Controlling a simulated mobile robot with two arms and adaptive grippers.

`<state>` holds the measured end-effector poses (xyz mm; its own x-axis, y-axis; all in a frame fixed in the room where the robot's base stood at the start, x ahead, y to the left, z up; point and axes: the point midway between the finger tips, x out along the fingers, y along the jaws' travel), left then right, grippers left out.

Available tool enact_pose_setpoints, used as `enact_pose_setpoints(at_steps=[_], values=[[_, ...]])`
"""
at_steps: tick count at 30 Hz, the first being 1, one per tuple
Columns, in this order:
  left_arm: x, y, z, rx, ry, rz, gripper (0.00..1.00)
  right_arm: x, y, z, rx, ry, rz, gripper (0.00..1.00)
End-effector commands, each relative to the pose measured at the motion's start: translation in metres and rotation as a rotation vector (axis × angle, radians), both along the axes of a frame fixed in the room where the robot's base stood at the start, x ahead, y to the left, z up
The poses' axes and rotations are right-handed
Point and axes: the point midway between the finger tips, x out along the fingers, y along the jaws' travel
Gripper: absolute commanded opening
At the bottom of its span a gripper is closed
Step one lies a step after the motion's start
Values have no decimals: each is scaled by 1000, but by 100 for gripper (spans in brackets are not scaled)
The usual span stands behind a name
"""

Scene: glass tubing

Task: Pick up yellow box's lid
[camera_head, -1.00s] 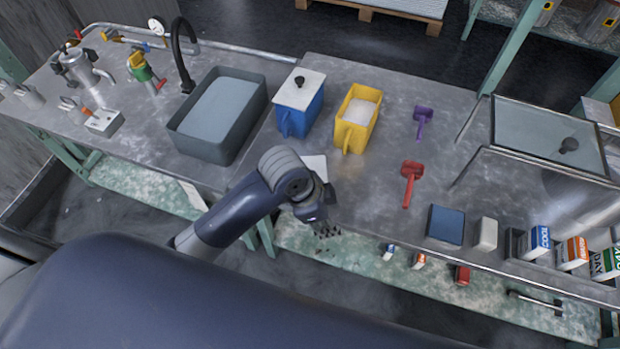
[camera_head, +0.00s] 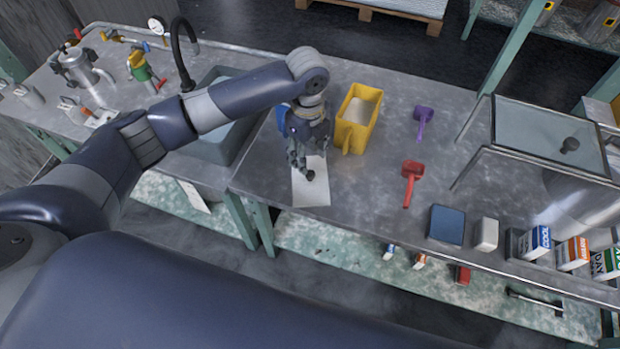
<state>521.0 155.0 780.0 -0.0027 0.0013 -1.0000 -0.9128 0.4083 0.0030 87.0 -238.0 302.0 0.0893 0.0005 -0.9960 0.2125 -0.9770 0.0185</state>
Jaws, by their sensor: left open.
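The yellow box (camera_head: 354,138) stands open on the metal bench with white contents inside. A flat white lid (camera_head: 311,195) with a black knob (camera_head: 309,175) lies on the bench in front of it, towards me. My left gripper (camera_head: 300,165) is open and points down over the far part of this lid, close to the knob. I cannot tell whether its fingers touch the knob. The gripper and wrist hide part of the lid. My right gripper is not in view.
A blue box (camera_head: 281,119) is mostly hidden behind my left wrist, left of the yellow box. A grey basin (camera_head: 238,148) lies under my forearm. Purple (camera_head: 422,121) and red (camera_head: 411,180) scoops lie to the right, with bare bench around them.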

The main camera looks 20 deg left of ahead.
Motion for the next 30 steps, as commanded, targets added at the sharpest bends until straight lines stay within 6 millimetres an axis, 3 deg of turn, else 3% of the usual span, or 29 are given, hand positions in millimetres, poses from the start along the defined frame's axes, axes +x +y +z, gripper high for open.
enact_pose_setpoints(at_steps=[8,15,25,30], values=[[0,-2,-25,0,1,0,46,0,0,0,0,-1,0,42],[0,-5,-61,0,0,1,46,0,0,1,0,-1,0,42],[0,-5,-68,-1,-3,0,46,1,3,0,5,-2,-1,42],[0,-5,-68,-1,-3,0,10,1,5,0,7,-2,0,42]])
